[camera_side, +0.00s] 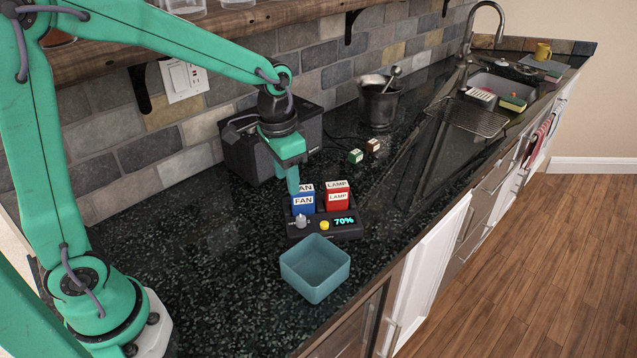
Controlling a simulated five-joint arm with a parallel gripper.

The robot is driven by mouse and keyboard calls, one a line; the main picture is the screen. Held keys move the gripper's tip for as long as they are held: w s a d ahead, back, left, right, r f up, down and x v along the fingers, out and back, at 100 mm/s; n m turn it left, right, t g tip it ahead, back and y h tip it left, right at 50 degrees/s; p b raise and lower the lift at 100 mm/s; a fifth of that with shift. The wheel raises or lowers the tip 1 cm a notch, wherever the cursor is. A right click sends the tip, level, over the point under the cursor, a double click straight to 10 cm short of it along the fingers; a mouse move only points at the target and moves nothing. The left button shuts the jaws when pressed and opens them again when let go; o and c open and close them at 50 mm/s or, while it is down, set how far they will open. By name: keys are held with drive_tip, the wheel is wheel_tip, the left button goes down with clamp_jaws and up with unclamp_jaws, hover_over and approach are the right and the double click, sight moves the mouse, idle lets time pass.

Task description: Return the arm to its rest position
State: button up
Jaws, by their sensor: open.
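My gripper (292,180) is at the end of the green arm, which reaches in from the left over the dark speckled counter (180,270). It points down just above or behind the blue FAN block (303,204). Only part of the jaws shows, and I see nothing held in them. Whether the jaws touch the block I cannot tell. A red LAMP block (338,200) stands to the right of the blue one. Both are at the back of a black control box (325,228) with a grey knob, a yellow button and a display reading 70%.
An open teal bin (316,270) stands in front of the control box. A black box-shaped appliance (245,150) is behind my gripper. Two small cubes, green-and-white (355,156) and brown-and-white (373,146), lie near a metal pot (379,103). A wooden shelf (110,55) hangs above.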

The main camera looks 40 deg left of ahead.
drive_tip(key=s+a+r+n+t, duration=0.1)
drive_tip(key=s+r, duration=0.3)
drive_tip(key=s, duration=0.4)
drive_tip(key=s+a+r+n+t, duration=0.2)
drive_tip(key=s+r+t, duration=0.1)
drive_tip(key=s, duration=0.4)
drive_tip(key=shift+s+r+t, duration=0.3)
drive_tip(key=shift+s+r, duration=0.1)
drive_tip(key=shift+r, duration=0.5)
idle(1.5)
